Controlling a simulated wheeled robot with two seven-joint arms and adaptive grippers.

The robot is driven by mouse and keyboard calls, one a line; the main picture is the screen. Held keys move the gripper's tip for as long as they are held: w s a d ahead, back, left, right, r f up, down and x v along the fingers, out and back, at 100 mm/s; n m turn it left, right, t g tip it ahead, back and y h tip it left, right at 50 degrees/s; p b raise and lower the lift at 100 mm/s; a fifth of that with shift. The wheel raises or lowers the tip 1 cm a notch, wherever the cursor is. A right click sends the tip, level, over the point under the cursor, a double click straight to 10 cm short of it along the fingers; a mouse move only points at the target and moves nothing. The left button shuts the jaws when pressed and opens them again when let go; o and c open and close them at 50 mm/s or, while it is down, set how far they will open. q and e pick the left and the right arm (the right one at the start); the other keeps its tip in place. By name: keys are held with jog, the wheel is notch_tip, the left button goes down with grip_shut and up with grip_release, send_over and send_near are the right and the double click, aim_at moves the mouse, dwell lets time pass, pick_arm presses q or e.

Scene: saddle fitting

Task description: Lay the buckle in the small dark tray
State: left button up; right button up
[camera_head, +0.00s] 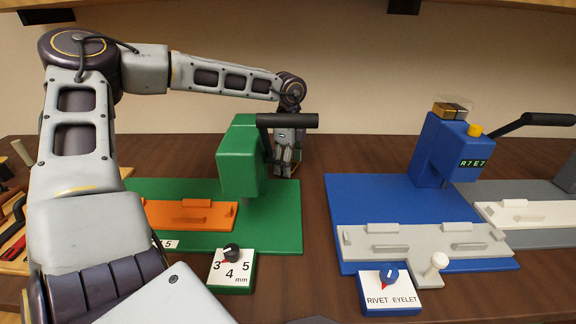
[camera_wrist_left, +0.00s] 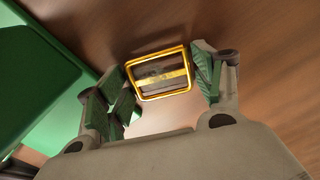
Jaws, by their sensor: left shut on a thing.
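The gold rectangular buckle (camera_wrist_left: 184,71) with a centre bar is between the green-padded fingers of my left gripper (camera_wrist_left: 160,80), which is shut on it. In the head view my left gripper (camera_head: 285,160) reaches down behind the green press (camera_head: 240,165), at its right edge. The buckle cannot be made out there. I cannot clearly identify the small dark tray in either view. My right gripper is not in view.
The blue press (camera_head: 440,150) with its grey fixture stands at the right. The green dial box (camera_head: 232,270) and the blue selector box (camera_head: 388,290) stand in front. A wooden rack of tools (camera_head: 12,225) is at the left. Bare brown table (camera_head: 345,150) lies between the presses.

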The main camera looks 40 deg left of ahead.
aim_at(293, 165)
pick_arm(q)
jog(key=shift+r, duration=0.85)
notch_tip(293, 165, up, 3)
jog(key=shift+f+p, duration=0.2)
jog(key=shift+p, duration=0.25)
jog(key=shift+r, duration=0.9)
jog(key=shift+d+r, duration=0.1)
jog(key=shift+r, duration=0.4)
jog(key=shift+w+d+p, duration=0.3)
jog(key=shift+w+d, duration=0.25)
jog(key=w+d, duration=0.6)
jog(key=d, duration=0.1)
jog(key=w+d+p, duration=0.1)
jog(key=w+d, duration=0.2)
jog(key=d, duration=0.1)
jog(key=shift+f, duration=0.1)
jog(key=shift+w+d, duration=0.75)
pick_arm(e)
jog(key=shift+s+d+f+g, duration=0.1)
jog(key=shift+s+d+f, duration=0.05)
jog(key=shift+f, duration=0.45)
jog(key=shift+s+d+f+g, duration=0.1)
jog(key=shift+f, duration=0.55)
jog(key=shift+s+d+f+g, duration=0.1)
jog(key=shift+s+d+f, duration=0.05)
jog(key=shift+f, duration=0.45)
